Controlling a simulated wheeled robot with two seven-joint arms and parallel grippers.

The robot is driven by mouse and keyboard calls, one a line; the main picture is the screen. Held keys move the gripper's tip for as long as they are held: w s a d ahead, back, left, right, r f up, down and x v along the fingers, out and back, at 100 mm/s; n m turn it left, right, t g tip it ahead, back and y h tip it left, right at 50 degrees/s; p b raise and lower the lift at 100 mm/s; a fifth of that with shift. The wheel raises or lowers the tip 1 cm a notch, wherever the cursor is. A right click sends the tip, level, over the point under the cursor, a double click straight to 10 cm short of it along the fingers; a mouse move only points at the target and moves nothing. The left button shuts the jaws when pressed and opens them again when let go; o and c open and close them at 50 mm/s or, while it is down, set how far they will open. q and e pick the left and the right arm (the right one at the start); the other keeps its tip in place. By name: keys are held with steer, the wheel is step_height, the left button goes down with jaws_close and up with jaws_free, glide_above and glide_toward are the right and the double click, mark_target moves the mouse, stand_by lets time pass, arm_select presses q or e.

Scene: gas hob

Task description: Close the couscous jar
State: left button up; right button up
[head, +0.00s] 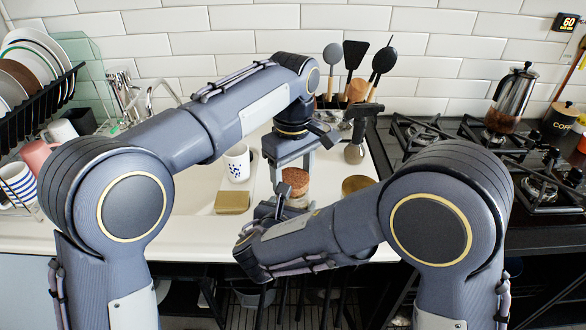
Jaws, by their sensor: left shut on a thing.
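The cork lid (296,176) is between the fingers of my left gripper (294,167), which points down and is shut on it. A glass jar (299,200) with pale contents, probably the couscous jar, shows directly below the lid. From this angle I cannot tell whether the lid touches the jar's rim or hovers just above it. My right gripper (279,207) is close in front and to the left of the jar. My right forearm hides the lower part of the jar. The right gripper's fingers are dark and small here, so their opening is unclear.
A spotted white mug (236,163) and a tan block (233,202) stand left of the jar. A round brownish lid or container (357,185) is to the right. Utensils (358,90) stand behind. The gas hob (470,135) with a coffee press (512,98) is at right.

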arm_select(q)
steer(key=shift+f, duration=0.6)
stand_by(0.5)
steer(key=o, duration=1)
steer(key=shift+o, duration=0.2)
step_height(320, 180, up, 12)
steer(key=shift+s, duration=0.15)
steer(key=shift+a, duration=0.1)
arm_select(e)
steer(key=o, duration=1.4)
steer(key=shift+o, duration=0.2)
